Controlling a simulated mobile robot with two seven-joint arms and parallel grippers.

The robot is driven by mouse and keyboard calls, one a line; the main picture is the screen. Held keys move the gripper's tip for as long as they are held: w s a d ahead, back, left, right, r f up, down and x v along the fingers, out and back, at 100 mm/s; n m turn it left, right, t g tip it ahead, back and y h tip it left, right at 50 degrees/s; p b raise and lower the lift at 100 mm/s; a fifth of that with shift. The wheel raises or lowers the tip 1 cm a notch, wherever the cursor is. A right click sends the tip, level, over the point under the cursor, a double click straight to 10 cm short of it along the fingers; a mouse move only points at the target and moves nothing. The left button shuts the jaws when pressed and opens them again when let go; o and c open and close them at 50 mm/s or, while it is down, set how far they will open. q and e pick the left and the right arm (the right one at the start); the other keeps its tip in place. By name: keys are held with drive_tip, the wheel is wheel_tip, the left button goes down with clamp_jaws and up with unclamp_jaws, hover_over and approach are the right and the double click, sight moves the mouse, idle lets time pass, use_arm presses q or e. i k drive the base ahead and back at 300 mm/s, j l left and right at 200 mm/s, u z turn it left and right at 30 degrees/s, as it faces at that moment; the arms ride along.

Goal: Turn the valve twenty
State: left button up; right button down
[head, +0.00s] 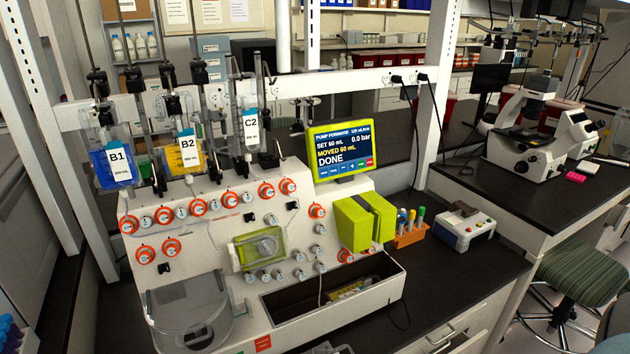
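The cell processor (200,235) is a white bench unit with a sloped front panel. Orange-ringed valve knobs run in a row from the left valve (129,224) to the right valve (287,186). Further orange-ringed valves sit lower left (145,255), near the screen (317,210) and by the green block (345,256). Smaller grey knobs (298,228) lie between and around them. The numbers are too small to read, so I cannot tell which is valve twenty. The screen (340,149) reads "PUMP FORWARD", "SET 60 mL", "MOVED 60 mL", "DONE", "0.0 bar". Neither gripper is visible.
Bags B1 (116,166), B2 (188,152) and C2 (251,128) hang above the panel. A green block (362,222), an orange rack with capped tubes (408,235) and a small white device (464,227) stand to the right. A microscope (540,130) is farther right.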

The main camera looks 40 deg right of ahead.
sight(321, 268)
drive_tip(key=l+z, duration=0.15)
drive_tip(key=l, duration=0.65)
drive_tip(key=i+l+z, duration=0.15)
drive_tip(key=l, duration=0.65)
